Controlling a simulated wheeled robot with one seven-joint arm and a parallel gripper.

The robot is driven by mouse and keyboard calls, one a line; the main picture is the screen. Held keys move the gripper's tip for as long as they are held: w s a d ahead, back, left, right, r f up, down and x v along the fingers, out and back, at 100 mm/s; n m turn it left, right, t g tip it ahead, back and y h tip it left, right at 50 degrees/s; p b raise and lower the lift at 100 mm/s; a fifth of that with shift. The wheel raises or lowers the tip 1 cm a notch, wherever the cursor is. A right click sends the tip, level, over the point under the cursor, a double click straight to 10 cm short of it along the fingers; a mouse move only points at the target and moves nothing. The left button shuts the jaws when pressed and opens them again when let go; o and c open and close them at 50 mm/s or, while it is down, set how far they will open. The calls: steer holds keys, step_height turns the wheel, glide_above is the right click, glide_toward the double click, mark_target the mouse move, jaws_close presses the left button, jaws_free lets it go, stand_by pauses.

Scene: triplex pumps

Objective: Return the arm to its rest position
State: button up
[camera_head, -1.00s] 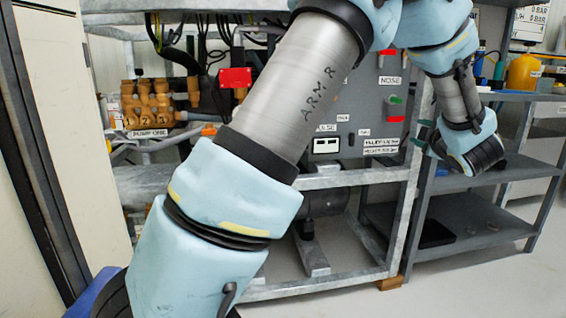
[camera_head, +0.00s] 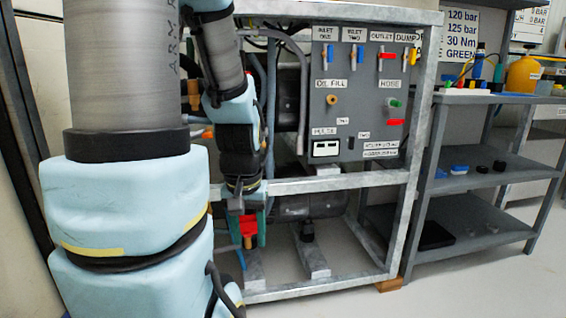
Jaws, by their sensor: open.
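My arm, pale blue padding over grey metal links, stands upright at the left of the head view. Its forearm hangs down in front of the pump frame. My gripper (camera_head: 248,222) is at the low end of the forearm, pointing down, small and partly dark. It is open, with teal parts at its sides. A red piece with a brown lower end (camera_head: 248,232) shows between or behind these parts; I cannot tell whether it touches them. The arm hides much of the pump rig's left side.
The pump rig's grey panel (camera_head: 352,110) has labelled valves and a small display. Its metal frame (camera_head: 350,181) stands close to my forearm. At the right is a dark shelf unit (camera_head: 475,182) with a yellow container (camera_head: 523,74) on top. The floor at front right is clear.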

step_height(320, 180, up, 38)
steer(key=p, duration=3.7)
steer(key=shift+w+d, duration=0.15)
steer(key=shift+w, duration=0.05)
